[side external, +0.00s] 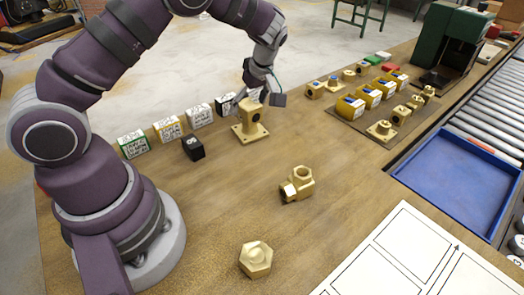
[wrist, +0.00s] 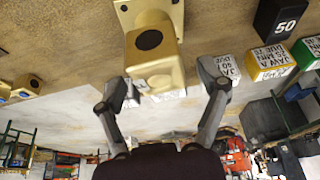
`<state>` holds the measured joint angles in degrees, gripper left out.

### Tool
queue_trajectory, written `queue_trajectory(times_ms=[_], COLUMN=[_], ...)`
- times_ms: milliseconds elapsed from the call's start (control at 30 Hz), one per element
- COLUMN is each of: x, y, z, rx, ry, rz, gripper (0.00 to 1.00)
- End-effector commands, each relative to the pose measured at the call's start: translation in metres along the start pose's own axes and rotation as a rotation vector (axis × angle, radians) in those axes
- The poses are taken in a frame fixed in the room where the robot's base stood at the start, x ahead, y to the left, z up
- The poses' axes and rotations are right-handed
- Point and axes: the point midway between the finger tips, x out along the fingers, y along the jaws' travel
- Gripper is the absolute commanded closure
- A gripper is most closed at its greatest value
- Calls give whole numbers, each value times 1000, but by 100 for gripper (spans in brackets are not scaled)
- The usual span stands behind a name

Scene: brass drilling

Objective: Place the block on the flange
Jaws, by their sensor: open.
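A brass flange (side external: 243,133) with a square base plate and an upright boxy body stands on the bench; it also shows in the wrist view (wrist: 158,60), with a dark round hole in its body. A small black block (side external: 194,149) marked 50 stands to its left, apart from it; it appears at the upper right in the wrist view (wrist: 279,18). My gripper (side external: 262,95) is at the top of the flange. In the wrist view its fingers (wrist: 165,85) are spread wide, with the flange's upper end near the gap. I cannot tell whether they touch it.
Labelled boxes, green (side external: 133,145), yellow (side external: 168,129), white (side external: 200,115) and black (side external: 226,104), line the far edge. Brass fittings (side external: 298,184) and (side external: 256,259) stand in front. A blue tray (side external: 455,185) and a dark board of parts lie right. Bench between is clear.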

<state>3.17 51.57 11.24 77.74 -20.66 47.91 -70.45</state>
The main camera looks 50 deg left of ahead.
Motion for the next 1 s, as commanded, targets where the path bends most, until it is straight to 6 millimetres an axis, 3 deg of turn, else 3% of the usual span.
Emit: queue_trajectory(times_ms=[300,600,667,800,1000], x=[-83,-122,-131,-156,-181], y=[1,-6,-15,-50,-114], z=[0,-3,-7,-8,16], rx=[1,51,133,466,1028], ry=[1,-28,-66,-156,-101], rz=[9,18,47,196,503], gripper=[26,26,26,26,26])
